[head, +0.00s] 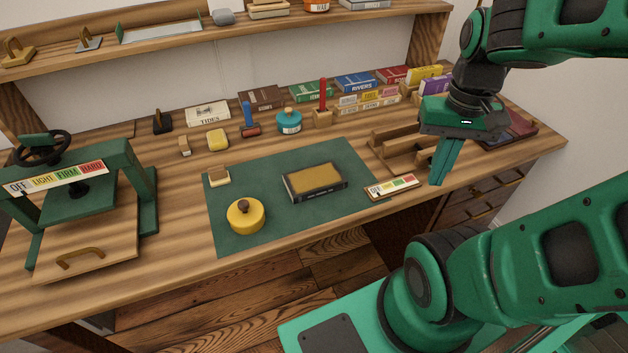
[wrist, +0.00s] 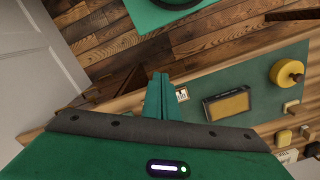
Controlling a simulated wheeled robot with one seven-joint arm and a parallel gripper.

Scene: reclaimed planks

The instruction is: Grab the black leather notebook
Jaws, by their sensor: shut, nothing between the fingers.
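My gripper (head: 438,180) is shut and empty, its green fingers pointing down above the right part of the wooden bench. In the wrist view its fingertips (wrist: 160,76) are together with nothing between them. Flat dark book-like covers (head: 517,128) lie at the right end of the bench, behind and right of my gripper and partly hidden by it. They look maroon to near black; I cannot tell whether one is the black leather notebook. No plainly black notebook shows in the wrist view.
A green mat (head: 270,165) holds a black-edged pad with a tan top (head: 314,181) and a yellow round pot (head: 245,216). A wooden rack (head: 395,150) and a coloured label strip (head: 393,187) are left of my gripper. A green press (head: 75,195) stands at left.

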